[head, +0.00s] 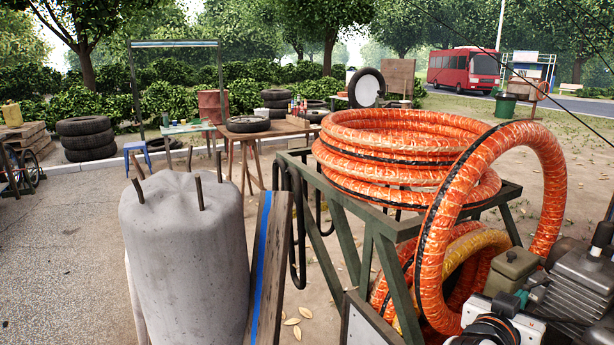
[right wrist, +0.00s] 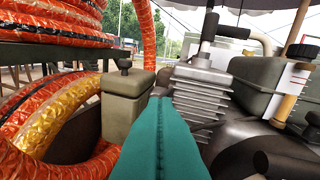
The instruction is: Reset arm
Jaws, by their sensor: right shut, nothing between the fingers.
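My right gripper (head: 522,297) is at the lower right of the head view, where its teal fingers show small beside the engine. In the right wrist view its teal fingers (right wrist: 160,102) are pressed together with nothing between them. They point toward an olive-green box-like part (right wrist: 124,108) and the finned grey engine cylinder (right wrist: 203,92). I cannot tell whether the fingertips touch either. The finned engine (head: 585,280) also shows at the right edge of the head view. My left gripper is not in view.
Coiled orange hose (head: 400,150) lies on the green metal cart frame (head: 375,245), with a loop hanging on the right. A concrete cylinder (head: 185,255) with rusty rods and a blue-striped plank (head: 265,265) stand to the left. Tyres (head: 86,138) and a wooden table (head: 285,128) are farther back.

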